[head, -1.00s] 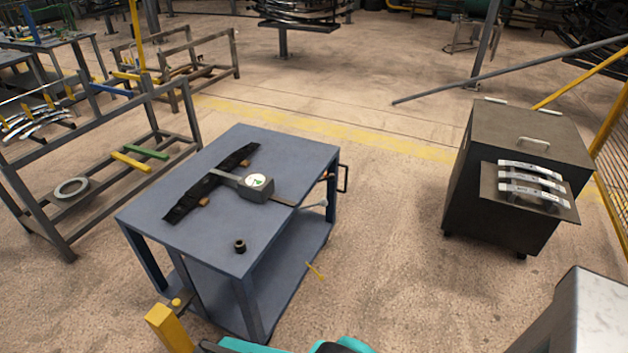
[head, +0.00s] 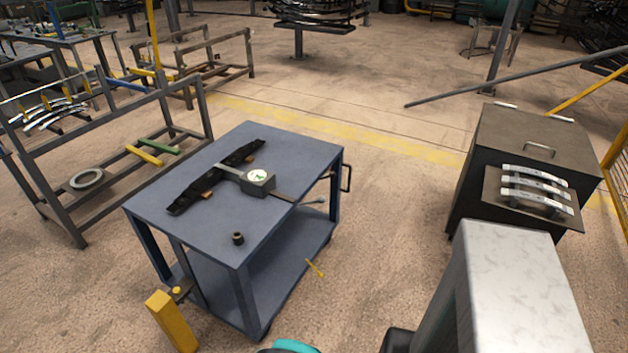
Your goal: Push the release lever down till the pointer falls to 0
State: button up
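A dark block-shaped device (head: 258,186) with a round white dial sits on the blue table (head: 200,235). The dial has a green mark, but its pointer is too small to read. A flat bar runs from the device toward the table's right edge. A thin rod with a pale rounded end (head: 318,201) sticks out at that edge; I cannot tell for certain whether it is the release lever. My gripper is not in view, and nothing of mine visibly touches the device.
A small dark ring (head: 238,239) stands near the table's front corner. A dark handle (head: 346,178) projects from its right edge. A yellow post (head: 172,322) stands at the front left. A dark cabinet (head: 525,135) stands right, a metal rack (head: 120,165) left. Floor between table and cabinet looks clear.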

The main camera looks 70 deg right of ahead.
aim_at(332, 175)
jog(key=u, duration=0.4)
jog(key=k, duration=1.65)
jog(key=z, duration=1.45)
jog(key=i, duration=0.65)
jog(key=u, duration=0.2)
